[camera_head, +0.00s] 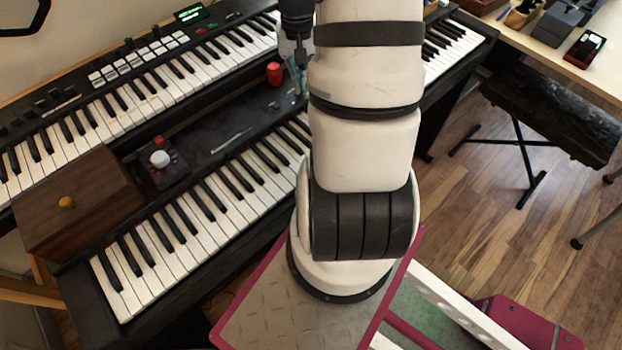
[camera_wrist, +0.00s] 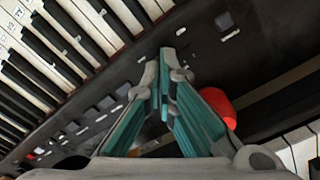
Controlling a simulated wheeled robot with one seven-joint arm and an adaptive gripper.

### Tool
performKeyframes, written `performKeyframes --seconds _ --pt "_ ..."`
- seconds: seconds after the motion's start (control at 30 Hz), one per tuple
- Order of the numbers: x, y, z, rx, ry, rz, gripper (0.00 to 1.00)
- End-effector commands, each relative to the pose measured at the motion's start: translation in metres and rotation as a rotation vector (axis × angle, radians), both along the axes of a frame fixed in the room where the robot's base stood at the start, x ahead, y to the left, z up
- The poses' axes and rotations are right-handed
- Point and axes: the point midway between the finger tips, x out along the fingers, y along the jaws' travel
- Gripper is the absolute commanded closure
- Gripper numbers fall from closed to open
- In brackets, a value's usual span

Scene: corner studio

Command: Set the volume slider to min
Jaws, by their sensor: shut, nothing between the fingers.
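The black lower keyboard's control panel (camera_wrist: 130,70) runs diagonally under my gripper in the wrist view. On it are a small grey cap (camera_wrist: 223,20) and pale marks; I cannot tell for certain which control is the volume slider. My gripper (camera_wrist: 165,62) has teal fingers, shut and empty, with the tips over the panel. Whether they touch a control is unclear. In the head view my gripper (camera_head: 297,82) is partly hidden by my arm, which also hides the right part of the panel.
A red object (camera_head: 274,73) stands close to my gripper and shows behind a finger in the wrist view (camera_wrist: 224,108). The upper keyboard (camera_head: 120,115) lies behind. A wooden box (camera_head: 80,200) and a small device with a white knob (camera_head: 162,164) sit at left.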

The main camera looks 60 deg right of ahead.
Motion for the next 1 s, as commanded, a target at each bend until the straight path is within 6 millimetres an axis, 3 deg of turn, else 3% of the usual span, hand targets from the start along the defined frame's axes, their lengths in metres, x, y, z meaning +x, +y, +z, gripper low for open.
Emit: performKeyframes --seconds 1.0 --pt "0.0029 0.0108 0.0001 0.0 0.0 0.0 1.0"
